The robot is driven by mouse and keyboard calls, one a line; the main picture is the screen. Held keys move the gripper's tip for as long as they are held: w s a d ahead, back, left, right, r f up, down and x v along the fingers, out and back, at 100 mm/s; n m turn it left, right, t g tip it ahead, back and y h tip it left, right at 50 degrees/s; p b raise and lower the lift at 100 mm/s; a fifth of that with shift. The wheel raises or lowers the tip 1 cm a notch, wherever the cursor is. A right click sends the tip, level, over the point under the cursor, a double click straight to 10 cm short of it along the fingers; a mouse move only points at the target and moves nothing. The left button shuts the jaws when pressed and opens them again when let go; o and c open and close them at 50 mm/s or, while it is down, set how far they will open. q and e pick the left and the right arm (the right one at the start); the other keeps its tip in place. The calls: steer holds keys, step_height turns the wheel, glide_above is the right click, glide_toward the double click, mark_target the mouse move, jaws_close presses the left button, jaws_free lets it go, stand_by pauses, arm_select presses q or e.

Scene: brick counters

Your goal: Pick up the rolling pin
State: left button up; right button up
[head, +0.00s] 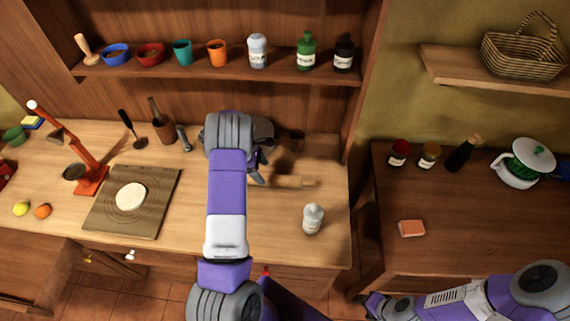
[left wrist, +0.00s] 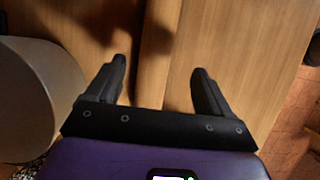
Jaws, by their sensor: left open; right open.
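The wooden rolling pin (head: 293,181) lies on the light wood counter in the head view, roughly left to right, near the counter's right part. My left gripper (head: 258,172) is beside the pin's left end, and my arm hides part of that area. In the left wrist view, the two black fingers of my left gripper (left wrist: 160,82) are spread apart with wood-coloured surface between them. I cannot clearly tell the pin from the counter there. My right gripper (head: 370,303) is low in the head view, in front of the right-hand counter, open and away from the pin.
A shelf (head: 190,72) with cups and bottles is above.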

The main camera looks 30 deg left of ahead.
mark_target(270, 176)
arm_select(q)
steer(key=shift+x, duration=1.2)
steer(key=x, duration=0.2)
steer(key=w+p+x, duration=0.1)
steer(key=x, duration=0.2)
steer(key=shift+d+r, duration=0.2)
steer(key=shift+s, duration=0.1)
steer(key=shift+r, duration=0.1)
steer(key=c, duration=1.4)
